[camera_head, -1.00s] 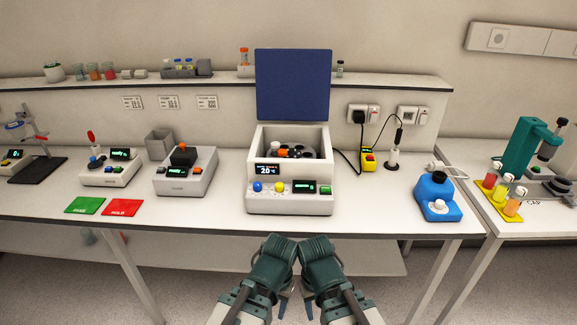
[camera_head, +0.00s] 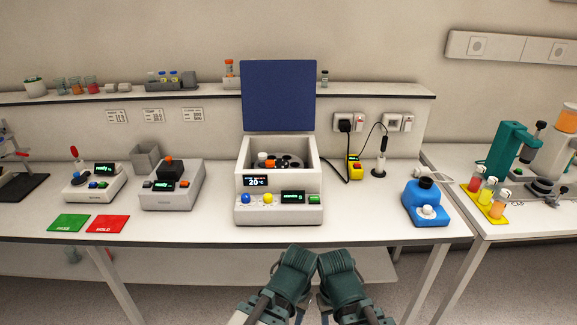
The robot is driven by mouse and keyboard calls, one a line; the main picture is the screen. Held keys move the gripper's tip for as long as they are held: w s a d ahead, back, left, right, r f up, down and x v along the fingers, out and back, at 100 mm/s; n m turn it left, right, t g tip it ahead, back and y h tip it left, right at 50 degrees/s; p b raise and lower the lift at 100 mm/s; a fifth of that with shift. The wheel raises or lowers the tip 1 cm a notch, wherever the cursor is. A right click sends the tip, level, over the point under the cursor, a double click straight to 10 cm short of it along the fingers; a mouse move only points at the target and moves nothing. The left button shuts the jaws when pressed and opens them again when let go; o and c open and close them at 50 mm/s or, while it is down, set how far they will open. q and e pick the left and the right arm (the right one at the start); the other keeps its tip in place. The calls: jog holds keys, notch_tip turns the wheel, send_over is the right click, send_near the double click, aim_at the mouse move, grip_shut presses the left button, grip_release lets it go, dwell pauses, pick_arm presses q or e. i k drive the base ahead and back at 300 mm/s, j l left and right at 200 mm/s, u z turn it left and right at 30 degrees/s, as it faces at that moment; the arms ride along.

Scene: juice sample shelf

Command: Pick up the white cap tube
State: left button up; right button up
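A small white cap (camera_head: 262,157), which looks like the white cap tube, shows inside the open centrifuge (camera_head: 279,213), at the left of its dark rotor (camera_head: 291,161). An orange cap (camera_head: 270,163) is right beside it. The tube bodies below the caps are hidden. My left gripper (camera_head: 299,314) and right gripper (camera_head: 322,314) hang close together in front of the bench edge, below and well apart from the centrifuge. Their fingers point down and are mostly hidden, so their opening is unclear. I see nothing held.
The blue lid (camera_head: 278,96) stands upright behind the bowl. A grey device (camera_head: 172,187) is left of the centrifuge, and a blue device (camera_head: 426,201) is to the right. A yellow rack (camera_head: 487,204) with several tubes sits on the right bench. The bench front before the centrifuge is clear.

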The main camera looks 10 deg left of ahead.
aim_at(262, 156)
jog(key=j+z, duration=0.35)
jog(key=z, duration=0.15)
jog(key=j+z, duration=0.55)
jog(key=j, duration=0.35)
jog(key=k+j+z, duration=0.1)
jog(key=j, duration=0.35)
jog(key=k+j+z, duration=0.1)
jog(key=j, duration=0.35)
jog(key=k+j+z, duration=0.1)
jog(key=j, duration=0.3)
jog(key=k+j+z, duration=0.1)
jog(key=j, duration=0.35)
jog(key=k, duration=0.1)
